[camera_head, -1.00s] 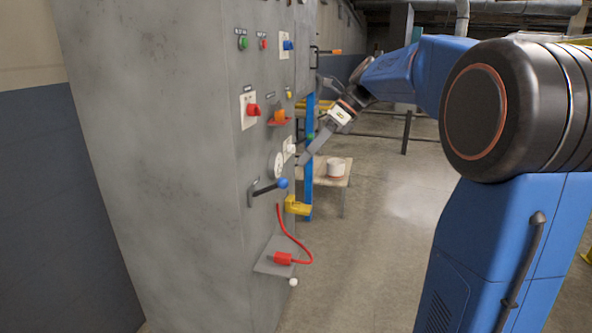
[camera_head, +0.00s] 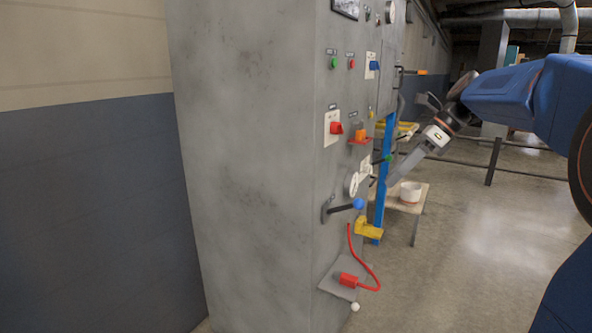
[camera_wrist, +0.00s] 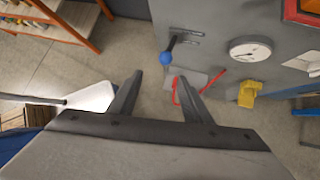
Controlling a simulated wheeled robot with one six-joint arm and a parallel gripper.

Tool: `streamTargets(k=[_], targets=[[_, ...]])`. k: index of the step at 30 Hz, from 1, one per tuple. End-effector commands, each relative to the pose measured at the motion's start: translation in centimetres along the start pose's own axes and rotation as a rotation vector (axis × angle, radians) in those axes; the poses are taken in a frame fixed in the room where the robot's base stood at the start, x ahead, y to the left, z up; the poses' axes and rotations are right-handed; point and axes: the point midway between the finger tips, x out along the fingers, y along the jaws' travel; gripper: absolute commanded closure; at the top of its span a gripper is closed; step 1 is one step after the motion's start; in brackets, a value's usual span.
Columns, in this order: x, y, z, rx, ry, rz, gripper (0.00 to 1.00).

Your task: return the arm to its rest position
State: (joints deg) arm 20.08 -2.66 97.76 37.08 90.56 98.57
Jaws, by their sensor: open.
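My gripper (camera_wrist: 158,85) shows in the wrist view with its two fingers spread apart and nothing between them. In the head view my gripper (camera_head: 403,170) hangs tilted downward at the end of the arm, to the right of the grey cabinet (camera_head: 245,160). It appears apart from the panel controls, though it overlaps some of them in the picture. My arm (camera_head: 510,90) reaches in from the right edge.
The panel carries a blue-knobbed lever (camera_head: 358,204), a red switch (camera_head: 336,128), a yellow bracket (camera_head: 368,229) and a red plug with a cable (camera_head: 349,280). A small table (camera_head: 420,203) holds a white pot (camera_head: 410,192). Floor (camera_head: 470,260) is open on the right.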

Motion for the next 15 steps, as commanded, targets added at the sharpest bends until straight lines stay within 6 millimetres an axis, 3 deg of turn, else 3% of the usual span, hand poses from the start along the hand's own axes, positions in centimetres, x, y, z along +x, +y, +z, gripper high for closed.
streamTargets(k=[8,15], targets=[[3.7,7.3,-3.5,-0.444,0.152,-0.069,0.56],[6.8,12.9,-8.2,-0.884,0.317,-0.089,0.56]])
